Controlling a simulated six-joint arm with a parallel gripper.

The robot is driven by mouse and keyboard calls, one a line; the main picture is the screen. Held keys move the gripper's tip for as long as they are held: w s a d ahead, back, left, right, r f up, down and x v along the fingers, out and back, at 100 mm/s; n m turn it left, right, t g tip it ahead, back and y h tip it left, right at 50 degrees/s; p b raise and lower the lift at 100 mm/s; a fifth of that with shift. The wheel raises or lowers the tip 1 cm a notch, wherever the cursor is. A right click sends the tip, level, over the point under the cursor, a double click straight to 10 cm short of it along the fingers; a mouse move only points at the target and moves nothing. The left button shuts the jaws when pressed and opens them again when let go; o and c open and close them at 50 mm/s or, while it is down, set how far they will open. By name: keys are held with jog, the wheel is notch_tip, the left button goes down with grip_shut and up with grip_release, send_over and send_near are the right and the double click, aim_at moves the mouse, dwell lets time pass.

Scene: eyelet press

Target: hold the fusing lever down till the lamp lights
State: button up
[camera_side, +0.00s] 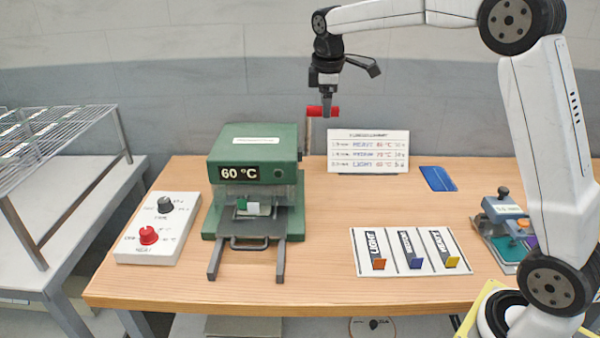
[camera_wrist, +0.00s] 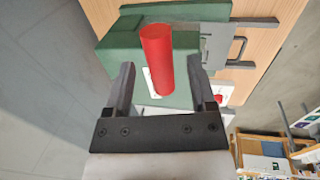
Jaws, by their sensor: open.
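The fusing lever's red handle (camera_side: 335,111) stands raised at the right rear of the green press (camera_side: 236,140). My gripper (camera_side: 327,114) points down at the handle. In the wrist view the red handle (camera_wrist: 157,55) lies between the two spread fingers of my gripper (camera_wrist: 160,75), with gaps on both sides. Contact cannot be told. The press display (camera_side: 239,173) reads 60 °C. A small round lamp (camera_side: 279,173) beside it looks dark, unlit. A small white and green piece (camera_side: 252,208) sits inside the press mouth, on the tray (camera_side: 249,241) with rails.
A control box (camera_side: 160,228) with red and dark knobs stands left of the press. A settings card (camera_side: 368,152), a blue pad (camera_side: 437,179), a rack of labelled pieces (camera_side: 409,250) and a small device (camera_side: 503,222) are at right. The table (camera_side: 325,225) is clear between press and rack.

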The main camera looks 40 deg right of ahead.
jog(key=shift+w+f, duration=0.1)
jog(key=shift+f, duration=0.5)
grip_shut()
dwell(1.1)
